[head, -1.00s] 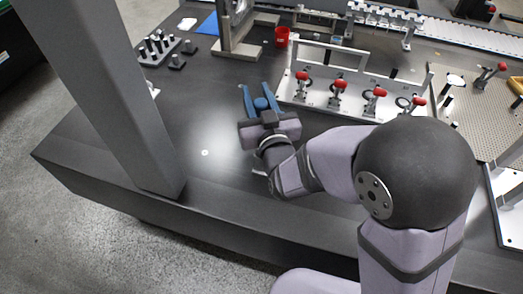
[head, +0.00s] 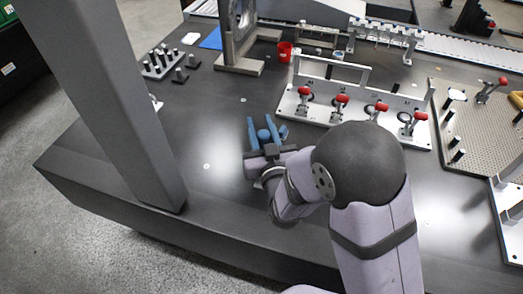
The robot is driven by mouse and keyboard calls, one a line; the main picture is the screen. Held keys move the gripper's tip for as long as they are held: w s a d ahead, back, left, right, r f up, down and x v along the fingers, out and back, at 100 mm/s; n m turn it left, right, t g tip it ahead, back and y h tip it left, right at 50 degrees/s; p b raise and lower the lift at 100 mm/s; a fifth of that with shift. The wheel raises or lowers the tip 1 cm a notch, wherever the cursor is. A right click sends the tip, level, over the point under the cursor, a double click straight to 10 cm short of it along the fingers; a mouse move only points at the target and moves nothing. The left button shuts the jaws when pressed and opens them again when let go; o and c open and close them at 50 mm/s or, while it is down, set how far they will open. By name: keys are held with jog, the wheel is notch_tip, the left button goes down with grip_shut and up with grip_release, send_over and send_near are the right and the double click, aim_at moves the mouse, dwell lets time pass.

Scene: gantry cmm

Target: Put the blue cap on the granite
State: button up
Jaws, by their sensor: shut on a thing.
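My gripper (head: 262,128) is over the front middle of the dark granite table (head: 225,130), its two blue fingers pointing toward the back. A rounded blue thing, seemingly the blue cap (head: 263,135), sits between the fingers, and the gripper is shut on it. A small blue piece (head: 284,131) shows just right of the fingers; I cannot tell what it belongs to. The height of the gripper above the granite is hard to judge.
A white fixture with red-handled clamps (head: 352,115) stands to the right behind the gripper. A red cup (head: 284,51) and a grey upright frame (head: 240,50) are further back. A block of pegs (head: 162,60) is back left. A grey column rises at left.

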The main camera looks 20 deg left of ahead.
aim_at(260, 136)
jog(key=shift+f, duration=1.8)
jog(key=shift+f, duration=1.9)
jog(key=shift+f+b, duration=0.3)
jog(key=shift+b, duration=0.1)
jog(key=o, duration=1.1)
jog(key=shift+r, duration=0.1)
jog(key=shift+p, duration=0.3)
jog(key=b+v, duration=0.2)
jog(key=v, duration=0.4)
jog(key=shift+s, duration=0.4)
jog(key=shift+o, duration=0.6)
jog(key=shift+s+d, duration=0.15)
jog(key=shift+s, duration=0.15)
